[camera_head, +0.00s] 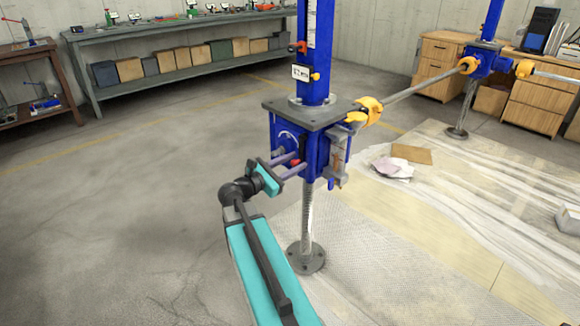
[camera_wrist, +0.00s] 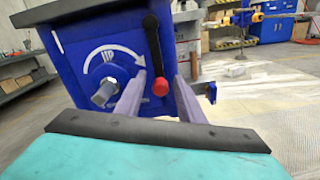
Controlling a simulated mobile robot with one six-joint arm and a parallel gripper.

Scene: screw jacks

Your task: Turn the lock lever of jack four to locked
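A blue screw jack (camera_head: 312,150) stands on a threaded post in the middle of the head view. I cannot read a number on it. Its black lock lever (camera_wrist: 153,45) hangs down on the blue face in the wrist view, with a red ball knob (camera_wrist: 160,86) at its lower end. The knob also shows small in the head view (camera_head: 295,162). My gripper (camera_wrist: 160,80) is open, with one finger on each side of the red knob. Whether either finger touches it, I cannot tell. A hex bolt head (camera_wrist: 104,92) under an "UP" arrow lies left of the lever.
A steel plate (camera_head: 285,107) tops the jack's blue housing. A bar with yellow clamps (camera_head: 370,110) runs from it to another blue jack (camera_head: 480,62) at the right. Plastic sheeting (camera_head: 440,200) and papers (camera_head: 392,168) cover the right floor. The left floor is clear.

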